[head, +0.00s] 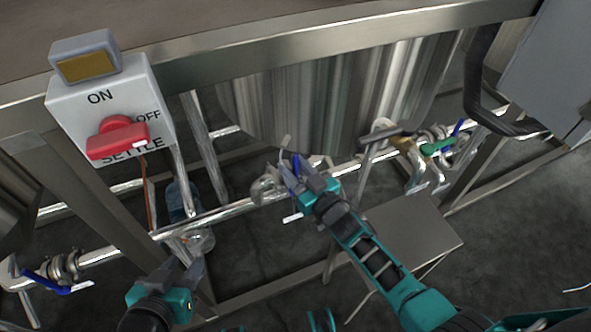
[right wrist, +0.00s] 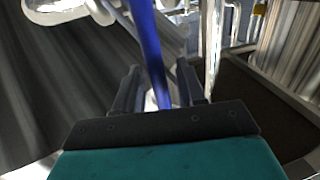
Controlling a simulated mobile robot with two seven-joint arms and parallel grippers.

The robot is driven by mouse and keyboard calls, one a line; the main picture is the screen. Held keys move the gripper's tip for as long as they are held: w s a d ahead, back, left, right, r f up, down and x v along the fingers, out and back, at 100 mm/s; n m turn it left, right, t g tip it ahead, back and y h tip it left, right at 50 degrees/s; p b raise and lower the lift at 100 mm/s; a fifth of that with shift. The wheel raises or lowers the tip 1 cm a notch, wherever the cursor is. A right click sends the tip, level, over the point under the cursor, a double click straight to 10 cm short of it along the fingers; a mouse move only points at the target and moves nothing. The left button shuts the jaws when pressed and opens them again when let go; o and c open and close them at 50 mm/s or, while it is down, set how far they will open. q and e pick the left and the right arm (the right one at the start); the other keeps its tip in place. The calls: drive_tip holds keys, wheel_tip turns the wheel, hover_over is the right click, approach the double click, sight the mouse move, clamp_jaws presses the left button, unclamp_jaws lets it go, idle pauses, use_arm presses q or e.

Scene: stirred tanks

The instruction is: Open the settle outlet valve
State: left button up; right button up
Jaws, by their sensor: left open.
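A valve with a blue lever handle (head: 296,163) sits on the pipe below the steel tank; no label on it is readable. My right gripper (head: 303,176) is at this handle. In the right wrist view the blue handle (right wrist: 152,50) runs up between the two fingers of my right gripper (right wrist: 159,85), with visible gaps on both sides, so the fingers stand open around it. My left gripper (head: 187,258) is open and empty, low at the left, just below the clear pipe fitting (head: 198,241). A box marked SETTLE (head: 105,110) has a red knob (head: 117,139).
Another blue-handled valve (head: 45,283) is at lower left. A green handle (head: 437,147) and a blue one are at right. The metal frame beam (head: 260,62) crosses above the pipe.

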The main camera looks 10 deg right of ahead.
clamp_jaws()
idle(0.3)
idle(0.3)
